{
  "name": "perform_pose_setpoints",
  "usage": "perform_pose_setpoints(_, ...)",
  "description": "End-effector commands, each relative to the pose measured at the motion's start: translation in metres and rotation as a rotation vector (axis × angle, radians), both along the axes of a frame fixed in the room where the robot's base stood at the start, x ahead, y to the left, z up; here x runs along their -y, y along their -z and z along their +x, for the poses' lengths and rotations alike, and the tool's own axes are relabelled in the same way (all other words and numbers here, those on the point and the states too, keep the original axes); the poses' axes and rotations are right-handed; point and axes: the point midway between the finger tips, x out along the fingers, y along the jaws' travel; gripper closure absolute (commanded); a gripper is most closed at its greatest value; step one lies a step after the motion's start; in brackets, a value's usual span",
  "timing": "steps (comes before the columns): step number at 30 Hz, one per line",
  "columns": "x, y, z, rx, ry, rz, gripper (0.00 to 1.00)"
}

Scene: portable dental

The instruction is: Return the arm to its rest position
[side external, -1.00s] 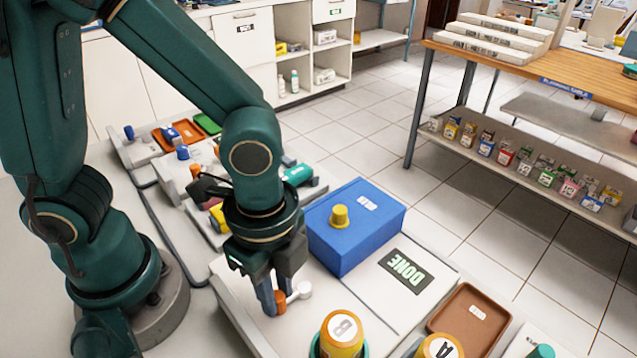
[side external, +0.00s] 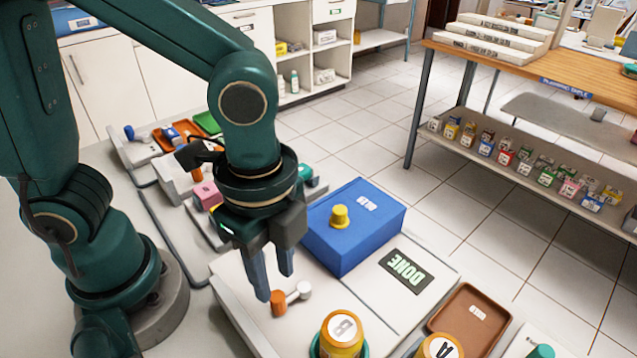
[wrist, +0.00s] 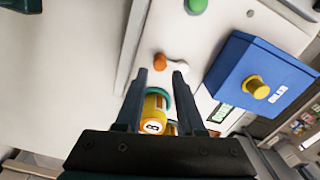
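My gripper (side external: 275,285) hangs pointing down in the side external view, with its two fingers apart and nothing between them. Its fingers also show in the wrist view (wrist: 160,76), spread with a clear gap. A small lever with an orange knob (side external: 278,303) and a white end (side external: 303,290) is on the pale panel just below the fingertips. The orange knob (wrist: 160,61) is clear of the fingers in the wrist view. My arm reaches out, bent, over the panel from the left.
A blue box (side external: 365,235) with a yellow knob stands right of my gripper. A DONE plate (side external: 405,271), yellow containers B (side external: 343,332) and A (side external: 438,346), and a brown tray (side external: 470,318) are nearby. A pink block (side external: 207,195) stands behind the gripper.

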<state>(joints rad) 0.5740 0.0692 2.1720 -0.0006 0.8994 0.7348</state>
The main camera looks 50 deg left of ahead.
Motion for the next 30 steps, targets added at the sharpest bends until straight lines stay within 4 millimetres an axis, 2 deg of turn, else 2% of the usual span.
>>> perform_pose_setpoints(4, 0.0, -0.008, 0.0, 0.001, 0.0, -0.001, 0.62)
perform_pose_setpoints(13, -0.001, -0.009, 0.0, -0.001, -0.003, 0.0, 0.62)
perform_pose_setpoints(17, -0.008, -0.018, 0.01, 0.038, -0.056, -0.024, 0.62)
perform_pose_setpoints(20, -0.022, -0.033, 0.019, 0.104, -0.146, -0.058, 0.62)
perform_pose_setpoints(23, -0.043, -0.051, 0.025, 0.19, -0.311, -0.099, 0.62)
perform_pose_setpoints(30, -0.09, -0.076, 0.02, 0.376, -0.815, -0.207, 0.62)
